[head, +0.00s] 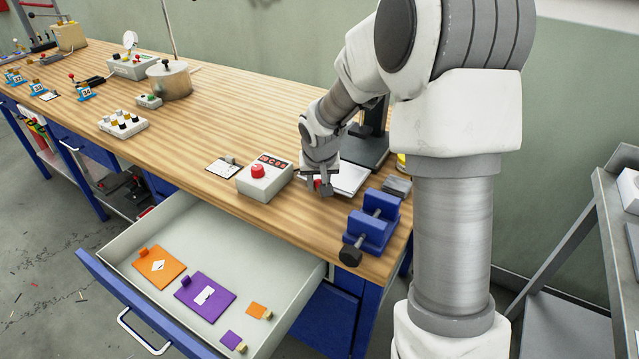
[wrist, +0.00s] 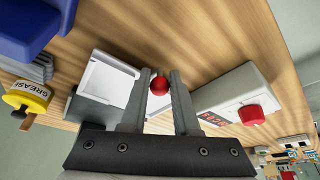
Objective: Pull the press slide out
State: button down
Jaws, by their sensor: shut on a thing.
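The press slide is a flat white plate (head: 349,178) on the wooden bench, in front of the dark press (head: 366,150). It also shows in the wrist view as a pale shallow tray (wrist: 106,82), left of my fingers. A small red knob (wrist: 159,86) sits between my fingertips near the slide's edge; its joint to the slide is hidden. My gripper (head: 320,187) points down at the bench near the slide's front, shut on the red knob. In the wrist view, the fingers (wrist: 160,88) stand on either side of the knob.
A control box (head: 265,180) with a red button stands close left of my gripper. A blue vise (head: 373,222) stands to the right at the bench edge. Below, an open drawer (head: 290,292) holds orange and purple plates. A yellow grease tin (wrist: 27,96) stands beyond the slide.

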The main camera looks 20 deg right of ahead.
jog(key=c, duration=1)
grip_release()
jog(key=shift+o, duration=0.2)
jog(key=shift+r, duration=0.1)
jog(key=p+v, duration=0.3)
jog(key=v, duration=1.4)
jog(key=shift+r, duration=0.15)
jog(key=s+r+n+p, duration=0.1)
jog(key=s+r, duration=0.3)
jog(key=s, duration=0.7)
jog(key=s+a+r+n+t+p, duration=0.1)
jog(key=s+r+p, duration=0.2)
jog(key=s, duration=0.9)
jog(key=shift+r+y+p, duration=0.35)
jog(key=shift+r+y, duration=0.05)
jog(key=shift+r, duration=0.55)
